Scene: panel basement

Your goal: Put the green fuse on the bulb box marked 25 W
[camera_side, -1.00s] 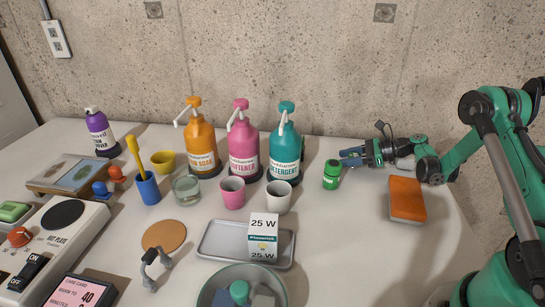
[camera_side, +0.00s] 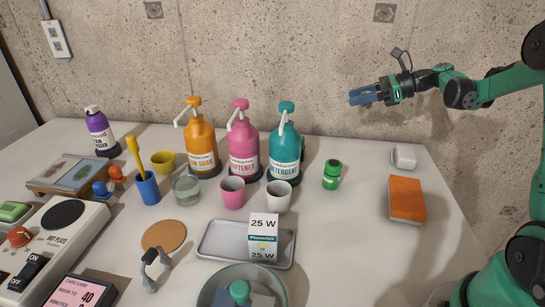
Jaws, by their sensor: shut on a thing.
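My gripper (camera_side: 362,97) is raised above the back right of the table, its blue fingers pointing left. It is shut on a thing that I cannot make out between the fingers. The bulb box (camera_side: 263,238), white and teal and marked 25 W, stands upright on the grey tray (camera_side: 217,243) at front centre. Its top looks bare. My gripper is well above it, behind and to the right. I cannot clearly pick out the green fuse.
Tall pump bottles in orange (camera_side: 201,149), pink (camera_side: 243,150) and teal (camera_side: 285,150) stand left of my gripper. Pink (camera_side: 232,193) and white (camera_side: 278,197) cups stand behind the tray. A bowl (camera_side: 207,293) is in front. An orange sponge (camera_side: 406,199) and white block (camera_side: 404,157) lie right.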

